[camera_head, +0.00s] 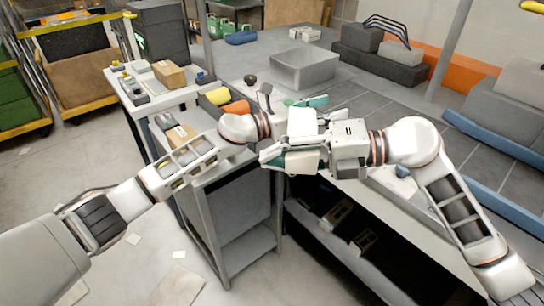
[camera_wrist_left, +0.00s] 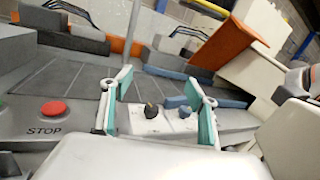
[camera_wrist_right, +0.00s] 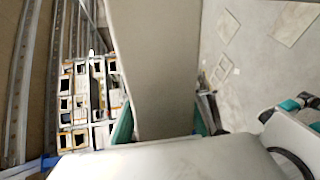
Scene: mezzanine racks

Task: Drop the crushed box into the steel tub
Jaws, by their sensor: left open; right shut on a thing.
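My right gripper (camera_head: 274,158) reaches in from the right, above the cart, its fingers pointing left. In the right wrist view its teal fingers (camera_wrist_right: 164,123) close on both sides of a tan, flat-faced thing (camera_wrist_right: 155,65), which looks like the crushed box; its far end runs out of the picture. In the head view the held box is mostly hidden by the gripper. My left gripper (camera_head: 318,103) is just behind the right one; its fingers (camera_wrist_left: 158,105) are apart with nothing between them. The grey steel tub (camera_head: 305,68) appears to stand on the table behind both grippers.
A red STOP button (camera_wrist_left: 53,110) shows in the left wrist view. Dark blocks (camera_head: 380,62) stand at the back. My arms cross close together.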

